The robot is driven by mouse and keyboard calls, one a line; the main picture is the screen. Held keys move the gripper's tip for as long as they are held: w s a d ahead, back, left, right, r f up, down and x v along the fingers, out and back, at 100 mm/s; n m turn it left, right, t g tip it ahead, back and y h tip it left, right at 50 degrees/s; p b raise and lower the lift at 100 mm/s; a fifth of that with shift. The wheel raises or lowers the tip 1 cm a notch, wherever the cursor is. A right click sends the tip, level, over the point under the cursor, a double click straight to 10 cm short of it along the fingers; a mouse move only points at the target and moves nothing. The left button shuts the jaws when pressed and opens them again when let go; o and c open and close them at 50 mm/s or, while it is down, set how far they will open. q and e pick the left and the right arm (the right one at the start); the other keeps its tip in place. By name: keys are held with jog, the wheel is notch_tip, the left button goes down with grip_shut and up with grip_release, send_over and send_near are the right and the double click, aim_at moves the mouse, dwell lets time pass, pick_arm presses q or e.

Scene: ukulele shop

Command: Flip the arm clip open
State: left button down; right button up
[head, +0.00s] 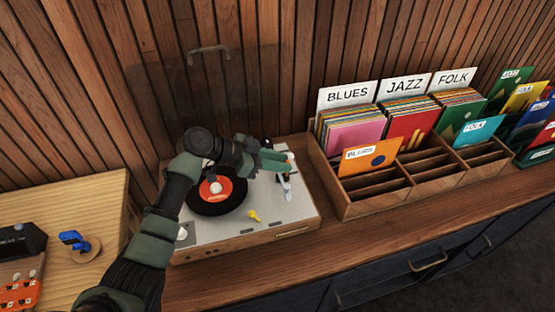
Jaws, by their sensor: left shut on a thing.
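A turntable (285,217) with a pale top and wooden sides stands on the wooden counter. A black record with a red label (216,188) lies on it. The tonearm's white end (287,194) shows at the right of the deck. My left gripper (287,164) reaches across the record to the tonearm's back part. Its green fingers are shut on a small part there, seemingly the arm clip. The fingers cover the clip, so I cannot see whether it is open or closed. My right gripper is out of view.
A yellow knob (254,216) sits at the deck's front. A wooden record crate (366,205) stands close on the right, with BLUES, JAZZ and FOLK dividers. A lighter wooden table (98,205) with a blue item (73,239) is at left. The counter's front strip is clear.

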pick_arm(q)
jog(key=d+y+p, duration=0.1)
jog(key=d+r+g+y+p, duration=0.1)
jog(key=y+p, duration=0.1)
jog(key=shift+w, duration=0.35)
jog(key=shift+w+d+f+g+y+p, duration=0.1)
jog(key=shift+d+g+y+p, duration=0.2)
jog(key=shift+y, duration=0.25)
jog(key=shift+w+d+g+y+p, duration=0.15)
jog(key=shift+y+p, duration=0.2)
jog(key=shift+y, duration=0.2)
jog(key=shift+d+f+y, duration=0.1)
jog(key=shift+d+y, duration=0.1)
jog(key=shift+y, duration=0.1)
jog(key=shift+w+d+f+g+y, duration=0.15)
jog(key=shift+d+f+g+y, duration=0.2)
jog(key=shift+y, duration=0.45)
jog(key=shift+w+d+f+g+y+b, duration=0.1)
jog(key=shift+d+f+g+y+b, duration=0.15)
jog(key=shift+y+b, duration=0.3)
jog(key=shift+d+f+g+y+b, duration=0.1)
jog(key=shift+d+y+b, duration=0.3)
jog(key=shift+y, duration=0.25)
jog(key=c, duration=1.2)
grip_release()
